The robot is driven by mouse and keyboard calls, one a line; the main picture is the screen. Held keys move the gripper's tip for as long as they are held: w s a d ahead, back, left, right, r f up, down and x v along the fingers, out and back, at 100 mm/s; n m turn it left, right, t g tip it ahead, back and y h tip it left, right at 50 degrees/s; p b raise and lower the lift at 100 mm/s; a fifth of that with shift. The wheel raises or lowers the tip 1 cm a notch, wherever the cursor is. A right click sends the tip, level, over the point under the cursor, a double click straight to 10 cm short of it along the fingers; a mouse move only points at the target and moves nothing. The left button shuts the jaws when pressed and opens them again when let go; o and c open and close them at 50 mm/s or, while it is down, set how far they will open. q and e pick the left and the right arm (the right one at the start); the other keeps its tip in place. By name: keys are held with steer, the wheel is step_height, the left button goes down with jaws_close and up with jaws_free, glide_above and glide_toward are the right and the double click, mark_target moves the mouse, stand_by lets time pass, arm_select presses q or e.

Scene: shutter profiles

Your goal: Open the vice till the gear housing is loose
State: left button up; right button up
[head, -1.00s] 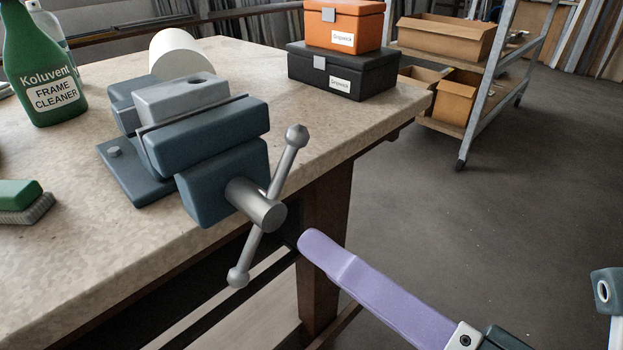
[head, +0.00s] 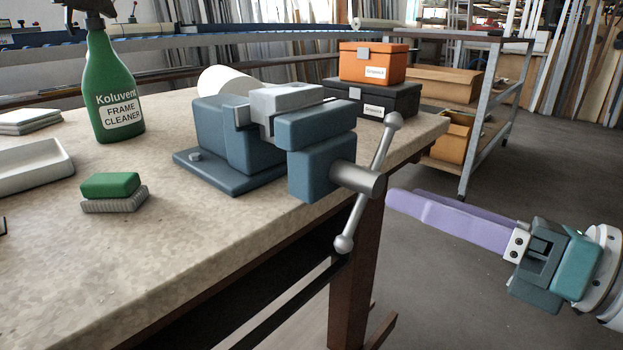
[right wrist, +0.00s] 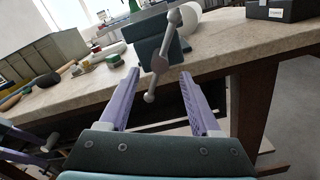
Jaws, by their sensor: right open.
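The blue-grey vice (head: 235,150) stands on the bench near its front edge. A light grey block, which looks like the gear housing (head: 285,98), sits between its jaws; its lower part is hidden. The steel screw end (head: 356,178) faces right, with the ball-ended handle bar (head: 382,145) steeply slanted through it. My right gripper (head: 392,198) is open, its purple fingers pointing at the screw end from the right, apparently short of it. In the right wrist view the handle (right wrist: 160,62) appears between the two fingertips. Purple parts at that view's lower left look like my left gripper (right wrist: 25,150), mostly cut off.
On the bench are a green spray bottle (head: 112,95), a green-backed brush (head: 110,188), a white tray (head: 32,168) and a white roll (head: 225,80). An orange box (head: 372,62) rests on a black case (head: 372,98).

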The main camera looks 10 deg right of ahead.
mark_target(367, 175)
steer(key=x, duration=0.7)
jaws_close()
stand_by(0.4)
stand_by(0.9)
